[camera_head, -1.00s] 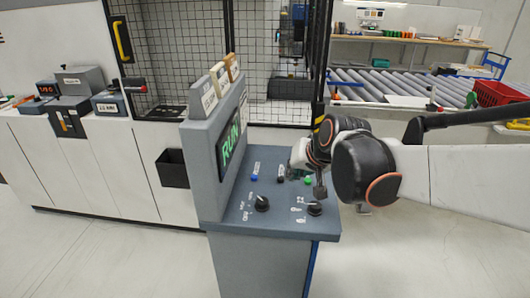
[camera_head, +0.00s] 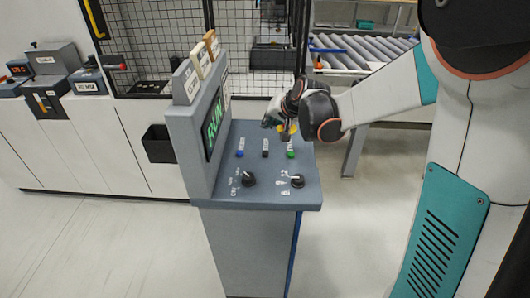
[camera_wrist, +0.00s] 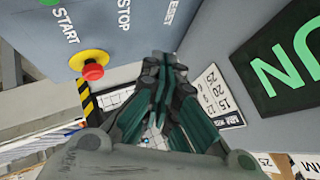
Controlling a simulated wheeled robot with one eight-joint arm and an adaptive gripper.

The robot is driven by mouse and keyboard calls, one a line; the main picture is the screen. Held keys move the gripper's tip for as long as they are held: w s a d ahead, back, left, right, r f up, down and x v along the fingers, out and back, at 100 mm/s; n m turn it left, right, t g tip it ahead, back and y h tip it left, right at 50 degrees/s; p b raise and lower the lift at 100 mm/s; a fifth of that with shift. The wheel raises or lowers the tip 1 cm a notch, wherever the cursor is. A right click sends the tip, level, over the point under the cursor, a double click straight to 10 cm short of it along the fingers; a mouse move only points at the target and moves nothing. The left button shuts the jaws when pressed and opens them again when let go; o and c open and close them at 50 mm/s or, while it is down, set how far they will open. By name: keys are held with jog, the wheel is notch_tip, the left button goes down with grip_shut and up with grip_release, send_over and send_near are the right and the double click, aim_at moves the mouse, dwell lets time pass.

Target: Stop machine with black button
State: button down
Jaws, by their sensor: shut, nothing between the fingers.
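The grey control console (camera_head: 222,188) carries a row of buttons: blue (camera_head: 240,153), black (camera_head: 265,154) and green (camera_head: 291,154). Its screen (camera_head: 213,124) shows green RUN letters. My gripper (camera_head: 269,122) is behind the button row, near the console's far edge, apart from the black button. In the wrist view my gripper's fingers (camera_wrist: 166,62) are together with nothing between them. The START, STOP (camera_wrist: 124,14) and RESET labels show at the top; the black button is outside that view.
A red emergency stop (camera_wrist: 92,71) on a yellow base sits close to my fingers in the wrist view. Two black knobs (camera_head: 248,179) (camera_head: 297,181) stand at the console's front. A mesh guard (camera_head: 245,85) and roller conveyor (camera_head: 365,52) are behind.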

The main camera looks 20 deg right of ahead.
aim_at(268, 152)
jog(key=shift+f, duration=0.1)
notch_tip(268, 152, down, 8)
jog(key=b, duration=0.6)
jog(key=shift+f, duration=0.4)
dwell(0.9)
jog(key=shift+f+b, duration=0.3)
jog(key=shift+b, duration=0.2)
jog(key=shift+f+b, duration=0.35)
jog(key=shift+f, duration=0.1)
dwell(0.6)
jog(key=shift+r, duration=0.15)
jog(key=shift+r+p, duration=0.6)
jog(key=shift+r, duration=0.15)
